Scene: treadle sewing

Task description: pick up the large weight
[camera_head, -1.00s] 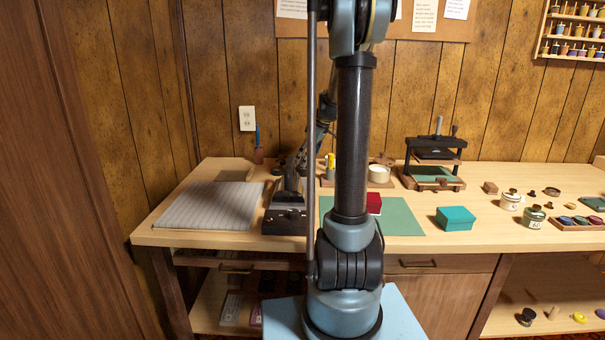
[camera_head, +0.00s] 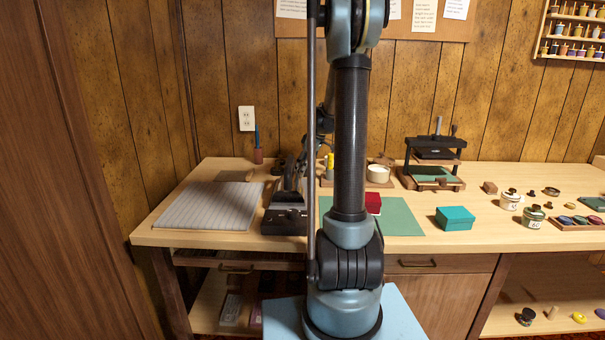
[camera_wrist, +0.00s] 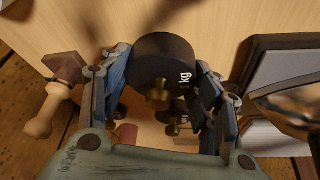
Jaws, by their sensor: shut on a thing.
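The large weight (camera_wrist: 160,58) is a dark, round cylinder marked "kg" with a brass knob, seen in the wrist view. My gripper (camera_wrist: 163,66) has a finger on each side of it and is shut on it. Smaller dark weights with brass knobs (camera_wrist: 174,127) show just past it, partly covered by the fingers. In the head view my own arm hides most of the gripper and the held weight, so the height above the table cannot be told.
A wooden-handled tool (camera_wrist: 48,112) lies left in the wrist view. In the head view, a striped pad (camera_head: 208,205), a dark metal device (camera_head: 285,218), a red box (camera_head: 373,203), a teal box (camera_head: 455,218) and a black press (camera_head: 434,165) stand on the table.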

